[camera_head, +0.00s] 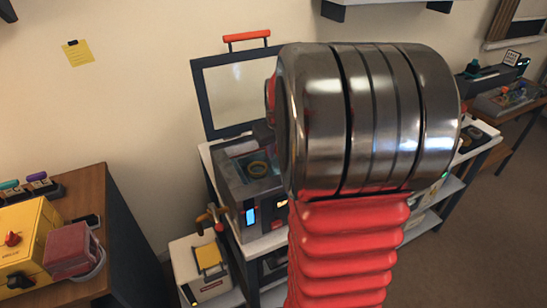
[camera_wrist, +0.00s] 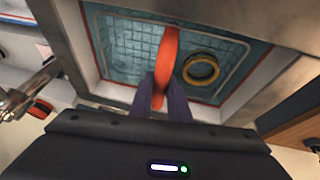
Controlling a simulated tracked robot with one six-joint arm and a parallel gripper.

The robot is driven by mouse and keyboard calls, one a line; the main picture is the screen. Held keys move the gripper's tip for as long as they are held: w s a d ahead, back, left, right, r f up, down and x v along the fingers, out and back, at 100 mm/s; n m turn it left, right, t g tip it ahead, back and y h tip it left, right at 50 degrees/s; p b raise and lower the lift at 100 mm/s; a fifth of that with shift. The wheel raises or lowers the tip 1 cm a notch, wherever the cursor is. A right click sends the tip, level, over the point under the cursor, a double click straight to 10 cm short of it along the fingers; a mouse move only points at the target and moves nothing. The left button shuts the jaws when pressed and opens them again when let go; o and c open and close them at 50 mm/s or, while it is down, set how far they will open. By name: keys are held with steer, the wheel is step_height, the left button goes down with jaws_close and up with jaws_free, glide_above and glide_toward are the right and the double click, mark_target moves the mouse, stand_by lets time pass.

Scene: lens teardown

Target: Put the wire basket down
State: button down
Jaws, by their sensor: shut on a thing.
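My gripper (camera_wrist: 163,92) is shut on an upright orange handle (camera_wrist: 165,55) in the wrist view. The handle belongs to the wire basket (camera_wrist: 118,48), a pale wire grid with a rounded rim over a teal floor. A yellow ring (camera_wrist: 201,68) lies in the basket, right of the handle. The basket appears to be within the open tank of a grey machine (camera_head: 237,196); I cannot tell whether it touches the tank's bottom. There, my arm hides the gripper and much of the machine's right side.
The machine's framed lid (camera_head: 197,95) stands open behind the tank, with a red handle (camera_head: 246,37) on top. A brown table (camera_head: 97,215) at the left holds a yellow box (camera_head: 25,235) and a dark red block (camera_head: 70,250). A white box (camera_head: 205,285) stands between.

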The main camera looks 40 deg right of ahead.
steer(key=shift+f, duration=1.35)
steer(key=c, duration=1.7)
jaws_free()
steer(key=shift+o, duration=0.2)
steer(key=v, duration=1.2)
steer(key=shift+a, duration=0.1)
steer(key=s+a+n+y, duration=0.1)
steer(key=s+a, duration=0.3)
steer(key=a, duration=0.5)
steer(key=s+a+n+t+y, duration=0.1)
steer(key=s+a, duration=0.3)
steer(key=a, duration=0.6)
steer(key=s+a+n, duration=0.1)
steer(key=s+a, duration=0.3)
steer(key=a, duration=0.6)
steer(key=shift+s+a+f+t+y, duration=0.25)
steer(key=shift+f+t+y, duration=0.05)
steer(key=shift+f+y, duration=0.1)
